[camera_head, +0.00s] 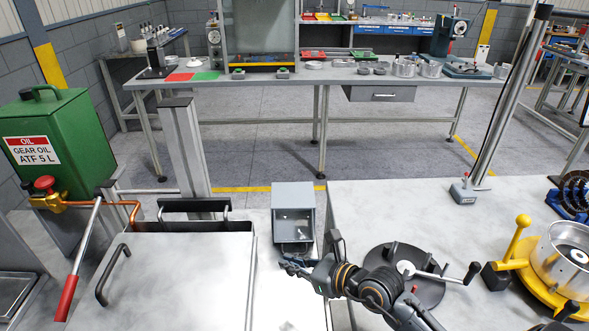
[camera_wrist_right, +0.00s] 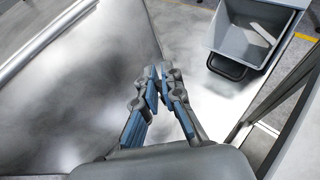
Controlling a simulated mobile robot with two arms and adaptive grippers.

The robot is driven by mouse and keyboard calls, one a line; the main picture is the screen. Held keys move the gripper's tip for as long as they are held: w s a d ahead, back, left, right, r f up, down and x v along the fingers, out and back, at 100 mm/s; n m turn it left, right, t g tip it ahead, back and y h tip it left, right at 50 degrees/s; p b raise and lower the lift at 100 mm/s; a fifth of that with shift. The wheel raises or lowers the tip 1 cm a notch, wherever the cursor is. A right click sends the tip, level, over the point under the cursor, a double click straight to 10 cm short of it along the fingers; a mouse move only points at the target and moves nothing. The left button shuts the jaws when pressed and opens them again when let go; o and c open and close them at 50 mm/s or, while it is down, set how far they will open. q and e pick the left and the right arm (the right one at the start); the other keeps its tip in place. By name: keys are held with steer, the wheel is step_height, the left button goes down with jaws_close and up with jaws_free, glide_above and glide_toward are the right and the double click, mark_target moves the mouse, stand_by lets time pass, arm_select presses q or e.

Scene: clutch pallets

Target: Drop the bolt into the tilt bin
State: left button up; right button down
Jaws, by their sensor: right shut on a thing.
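The tilt bin is a small grey open box (camera_head: 293,190) in the middle of the head view, at the back edge of the pale worktop. In the right wrist view the bin (camera_wrist_right: 228,42) is at the upper right, with a dark handle on its near side. My right gripper (camera_head: 287,267) is just in front of the bin, outside its opening. In the right wrist view its fingertips (camera_wrist_right: 159,72) are closed together, left of the bin. The bolt between them is too small or hidden to make out. My left gripper is not in view.
A metal lid (camera_head: 180,275) with a black handle lies left of the bin. A green oil can (camera_head: 60,140) with a red lever stands farther left. A dark round fixture with a crank (camera_head: 425,290) and a yellow clamp (camera_head: 512,262) stand on the right-hand table.

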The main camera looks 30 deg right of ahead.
arm_select(q)
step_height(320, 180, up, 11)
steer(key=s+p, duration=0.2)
steer(key=p, duration=0.7)
arm_select(e)
steer(key=w+d+r+m+h, duration=0.1)
steer(key=w+d+r, duration=0.35)
steer(key=w, duration=0.25)
steer(key=w+d+r+m+h, duration=0.1)
steer(key=w+d+r, duration=0.2)
steer(key=w+r, duration=0.3)
arm_select(q)
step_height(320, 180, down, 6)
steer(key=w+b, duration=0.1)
steer(key=b, duration=0.5)
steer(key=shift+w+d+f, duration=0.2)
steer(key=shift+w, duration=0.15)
arm_select(e)
steer(key=shift+t, duration=0.3)
steer(key=f, duration=0.7)
steer(key=shift+w+d+f, duration=0.15)
steer(key=shift+w+f, duration=0.05)
steer(key=shift+w, duration=0.2)
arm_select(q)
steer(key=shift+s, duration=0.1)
arm_select(e)
steer(key=c, duration=1.4)
jaws_free()
steer(key=v, duration=1.2)
steer(key=shift+d, duration=0.1)
